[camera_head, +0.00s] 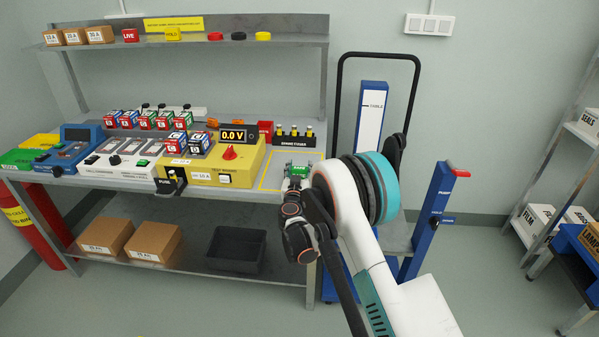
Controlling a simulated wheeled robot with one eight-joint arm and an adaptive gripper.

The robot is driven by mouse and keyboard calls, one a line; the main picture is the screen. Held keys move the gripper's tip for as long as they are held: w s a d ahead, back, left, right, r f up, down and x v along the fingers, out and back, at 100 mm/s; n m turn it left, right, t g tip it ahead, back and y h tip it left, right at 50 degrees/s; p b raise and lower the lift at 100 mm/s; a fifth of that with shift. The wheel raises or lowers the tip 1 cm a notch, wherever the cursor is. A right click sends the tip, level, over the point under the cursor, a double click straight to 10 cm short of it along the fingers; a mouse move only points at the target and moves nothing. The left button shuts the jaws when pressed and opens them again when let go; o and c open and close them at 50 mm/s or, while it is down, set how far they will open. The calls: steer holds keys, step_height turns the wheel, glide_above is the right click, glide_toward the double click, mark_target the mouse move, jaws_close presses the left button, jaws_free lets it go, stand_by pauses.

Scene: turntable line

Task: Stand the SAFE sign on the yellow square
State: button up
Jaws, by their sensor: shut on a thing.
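The SAFE sign (300,172) is a small green block with pale lettering too small to read surely. It is at the right end of the workbench, within or just above the yellow square (266,178), a thin yellow outline on the grey top. My gripper (296,171) is shut on the sign, with my arm coming in from the lower right. I cannot tell whether the sign touches the bench. My wrist and arm hide the near right part of the square.
The yellow tester (213,176) with a 0.0 V display (238,135) stands just left of the square. A rack of small yellow-topped items (294,138) stands behind. The upper shelf (290,40) holds a red LIVE block (130,35) and a yellow HOLD block (173,34). A blue post (432,215) stands right.

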steer(key=o, duration=1.1)
steer(key=shift+f, duration=0.1)
steer(key=shift+c, duration=0.2)
steer(key=shift+s, duration=0.15)
steer(key=s+p, duration=0.4)
steer(key=s, duration=0.7)
steer(key=shift+s+a, duration=0.2)
steer(key=shift+s, duration=0.15)
